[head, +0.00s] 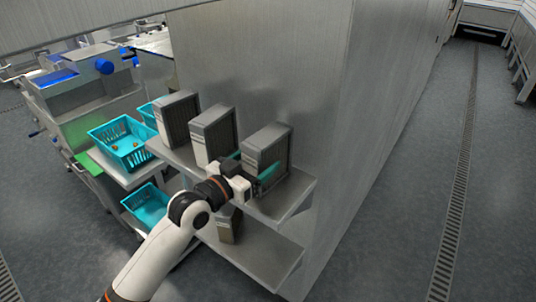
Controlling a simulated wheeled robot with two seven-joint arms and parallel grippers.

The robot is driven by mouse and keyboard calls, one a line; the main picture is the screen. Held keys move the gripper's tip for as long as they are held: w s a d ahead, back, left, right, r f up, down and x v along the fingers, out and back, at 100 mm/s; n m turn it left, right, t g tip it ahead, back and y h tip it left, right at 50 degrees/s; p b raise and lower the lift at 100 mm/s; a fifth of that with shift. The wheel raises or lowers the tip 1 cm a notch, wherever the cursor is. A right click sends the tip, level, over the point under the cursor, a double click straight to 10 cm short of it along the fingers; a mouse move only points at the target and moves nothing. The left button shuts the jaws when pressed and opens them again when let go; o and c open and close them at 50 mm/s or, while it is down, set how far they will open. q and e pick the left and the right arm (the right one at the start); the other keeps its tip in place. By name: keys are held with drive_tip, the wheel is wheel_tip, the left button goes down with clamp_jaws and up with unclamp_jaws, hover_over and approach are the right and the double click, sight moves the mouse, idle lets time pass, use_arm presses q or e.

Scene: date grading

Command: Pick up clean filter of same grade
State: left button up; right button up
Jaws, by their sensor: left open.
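Three grey box-shaped filters with dark pleated faces stand upright in a row on the upper metal shelf (298,190): a left filter (178,118), a middle filter (214,134) and a right filter (267,146). Another filter (229,226), browner, stands on the lower shelf (262,258), partly hidden by my arm. My left gripper (253,164) is open at the right filter, with one teal finger at its left side and the other across its front lower right. I cannot tell whether the fingers touch it. The grade labels are too small to read. My right gripper is out of view.
A tall metal wall (300,60) rises right behind the shelves. Teal baskets (122,140) stand to the left, one holding a few small dates, near a grey machine (85,95). The floor (400,200) on the right is clear, with a drain grate (458,190).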

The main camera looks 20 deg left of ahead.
use_arm(q)
drive_tip(key=x, duration=0.2)
drive_tip(key=shift+w+r, duration=0.1)
drive_tip(key=shift+w, duration=0.2)
drive_tip(key=shift+w+d, duration=0.2)
drive_tip(key=shift+w, duration=0.05)
drive_tip(key=shift+s, duration=0.1)
drive_tip(key=shift+c, duration=0.9)
drive_tip(key=c, duration=1)
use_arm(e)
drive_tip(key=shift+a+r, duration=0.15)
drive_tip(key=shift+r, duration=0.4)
